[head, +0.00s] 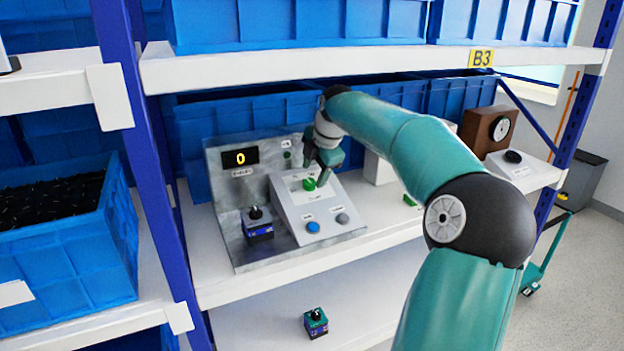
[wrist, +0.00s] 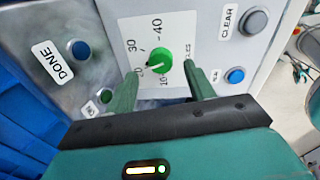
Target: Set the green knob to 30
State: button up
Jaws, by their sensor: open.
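The green knob (wrist: 160,60) sits on a white dial plate with printed numbers; 40, 30 and 10 are readable in the wrist view. A pale mark on the knob points to the picture's left, below the 30; the label there is partly hidden. In the head view the knob (head: 310,184) sits on the sloped grey control box (head: 290,208). My gripper (wrist: 160,69) is open, its fingertips on either side of the knob; I cannot tell whether they touch it. It also shows in the head view (head: 320,174). The display (head: 240,158) reads 0.
The box has a blue button (head: 313,227) and a grey button (head: 342,218), the latter labelled CLEAR in the wrist view. A DONE button (wrist: 79,50) is on the metal panel. A small dark device (head: 257,226) stands left of the box. Blue bins (head: 190,135) stand behind.

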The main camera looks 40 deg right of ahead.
aim_at(311, 182)
jog(key=shift+x, duration=1.75)
jog(key=shift+s, duration=0.1)
jog(key=shift+c, duration=0.3)
jog(key=c, duration=0.9)
jog(key=m, duration=0.5)
jog(key=shift+a+m, duration=0.1)
jog(key=shift+m, duration=0.2)
jog(key=shift+f+m+h, duration=0.1)
jog(key=shift+m+h, duration=0.2)
jog(key=shift+m, duration=1.6)
